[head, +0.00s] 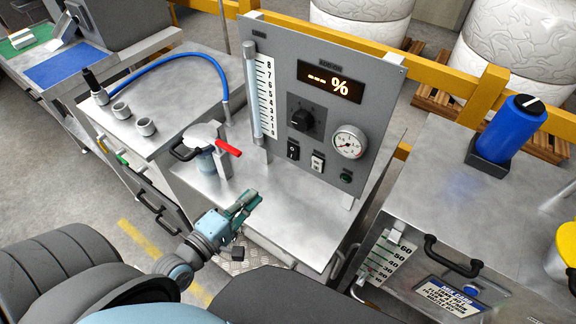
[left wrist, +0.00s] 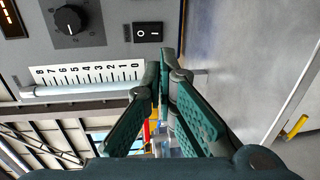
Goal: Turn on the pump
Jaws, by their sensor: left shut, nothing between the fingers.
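A grey control panel (head: 330,80) stands upright on a metal bench. Low on it is a black rocker switch (head: 292,150), which also shows in the left wrist view (left wrist: 147,32) with O and I marks. A black knob (head: 301,120) sits above. The display (head: 330,82) reads dashes and a percent sign. My left gripper (head: 248,200) is shut and empty, in front of and below the panel. In the left wrist view its fingertips (left wrist: 165,65) appear just below the black switch. My right gripper is not in view.
A red-handled valve (head: 228,148) stands on the bench left of the panel, near a scaled tube (head: 262,95). A round gauge (head: 348,142) is on the panel's right. A blue cylinder (head: 513,128) stands on the right cabinet. The bench front (head: 290,225) is clear.

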